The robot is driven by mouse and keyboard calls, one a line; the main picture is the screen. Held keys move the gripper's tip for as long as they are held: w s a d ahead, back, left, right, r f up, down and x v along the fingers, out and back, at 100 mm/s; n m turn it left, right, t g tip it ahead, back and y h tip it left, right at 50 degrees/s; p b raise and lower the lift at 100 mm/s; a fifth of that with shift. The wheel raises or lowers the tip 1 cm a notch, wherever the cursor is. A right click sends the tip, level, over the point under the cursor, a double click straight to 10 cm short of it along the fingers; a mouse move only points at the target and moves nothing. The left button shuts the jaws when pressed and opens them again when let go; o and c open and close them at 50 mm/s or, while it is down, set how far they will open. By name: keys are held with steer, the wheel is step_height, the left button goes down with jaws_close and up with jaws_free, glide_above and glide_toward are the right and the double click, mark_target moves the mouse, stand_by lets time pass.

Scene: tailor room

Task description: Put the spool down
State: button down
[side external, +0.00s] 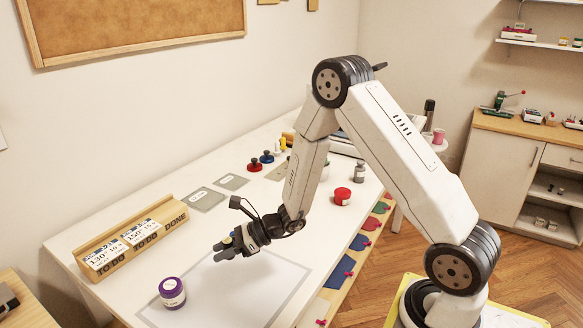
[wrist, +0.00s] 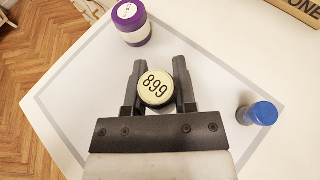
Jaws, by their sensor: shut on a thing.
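My gripper (side external: 224,250) is over the white work area near the front left of the table. In the wrist view my gripper (wrist: 159,66) is shut on a spool with a round cream top marked 899 (wrist: 154,88). The top faces the wrist camera, and the fingers lie on either side of it. In the side view the spool is mostly hidden by the fingers, and I cannot tell whether its base touches the table.
A purple-topped spool (side external: 172,292) stands near the fingertips and shows in the wrist view (wrist: 131,22). A blue-topped spool (wrist: 258,113) stands to the right. A wooden rack with cards (side external: 132,240) is behind. The grey-bordered white mat (side external: 255,285) has free room.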

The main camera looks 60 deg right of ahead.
mark_target(227, 279)
steer(key=shift+f, duration=1.65)
steer(key=shift+f, duration=1.8)
steer(key=shift+f, duration=0.1)
steer(key=shift+c, duration=2)
jaws_free()
steer(key=v, duration=1.2)
steer(key=shift+s, duration=0.1)
